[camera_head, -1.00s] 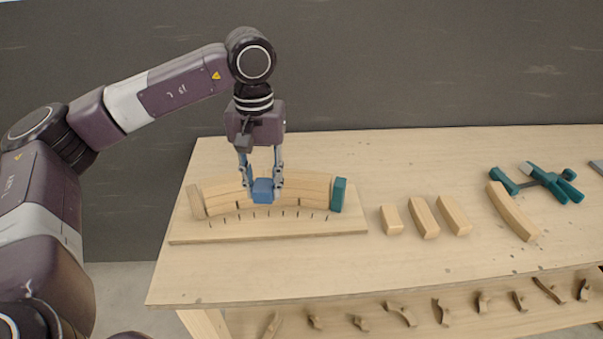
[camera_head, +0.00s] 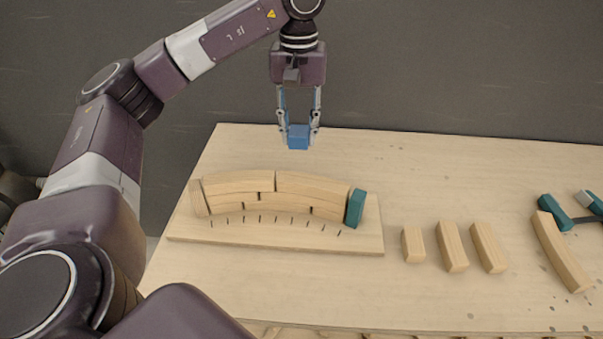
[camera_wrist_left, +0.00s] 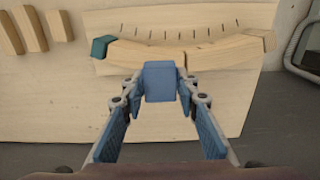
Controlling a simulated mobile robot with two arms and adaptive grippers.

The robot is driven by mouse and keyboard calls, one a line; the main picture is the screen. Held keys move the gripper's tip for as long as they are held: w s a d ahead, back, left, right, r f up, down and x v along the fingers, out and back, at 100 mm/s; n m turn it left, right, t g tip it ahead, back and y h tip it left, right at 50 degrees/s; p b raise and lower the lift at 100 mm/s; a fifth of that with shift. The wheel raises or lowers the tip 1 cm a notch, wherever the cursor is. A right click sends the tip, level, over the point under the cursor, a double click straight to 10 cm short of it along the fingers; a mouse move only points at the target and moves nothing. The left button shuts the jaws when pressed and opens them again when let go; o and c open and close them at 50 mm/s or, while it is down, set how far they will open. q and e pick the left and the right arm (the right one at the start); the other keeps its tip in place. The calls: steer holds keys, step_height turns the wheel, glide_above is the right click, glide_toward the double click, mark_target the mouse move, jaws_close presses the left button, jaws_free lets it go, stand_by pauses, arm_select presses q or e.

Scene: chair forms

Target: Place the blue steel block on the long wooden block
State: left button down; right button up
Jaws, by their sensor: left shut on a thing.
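My left gripper (camera_head: 298,133) is shut on the blue steel block (camera_head: 298,141) and holds it up near the back of the table, behind and above the wooden arc. The block also shows between the fingers in the left wrist view (camera_wrist_left: 159,84). Long curved wooden blocks (camera_head: 237,183) are stacked as an arc on a flat base board (camera_head: 270,236) with dark marks along its front. I cannot tell which of them is the long wooden block meant. A teal block (camera_head: 355,208) stands at the arc's right end. My right gripper is not in view.
Several loose wooden blocks (camera_head: 453,247) lie right of the base board, with a longer curved one (camera_head: 561,252) farther right. A teal clamp (camera_head: 556,212) lies at the right edge. The tabletop (camera_head: 430,175) behind the loose blocks is clear.

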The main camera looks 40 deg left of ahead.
arm_select(q)
steer(key=p, duration=0.1)
glide_above(301, 182)
step_height(301, 182, down, 4)
steer(key=f, duration=0.1)
step_height(301, 182, down, 2)
steer(key=shift+f, duration=0.15)
steer(key=shift+f+p, duration=0.35)
step_height(301, 182, down, 3)
steer(key=shift+w+f+p, duration=0.15)
steer(key=shift+f+p, duration=0.05)
steer(key=shift+p, duration=0.2)
steer(key=shift+a+f, duration=0.1)
steer(key=shift+f, duration=0.05)
steer(key=c, duration=1.9)
jaws_free()
steer(key=shift+f, duration=0.1)
steer(key=o, duration=0.4)
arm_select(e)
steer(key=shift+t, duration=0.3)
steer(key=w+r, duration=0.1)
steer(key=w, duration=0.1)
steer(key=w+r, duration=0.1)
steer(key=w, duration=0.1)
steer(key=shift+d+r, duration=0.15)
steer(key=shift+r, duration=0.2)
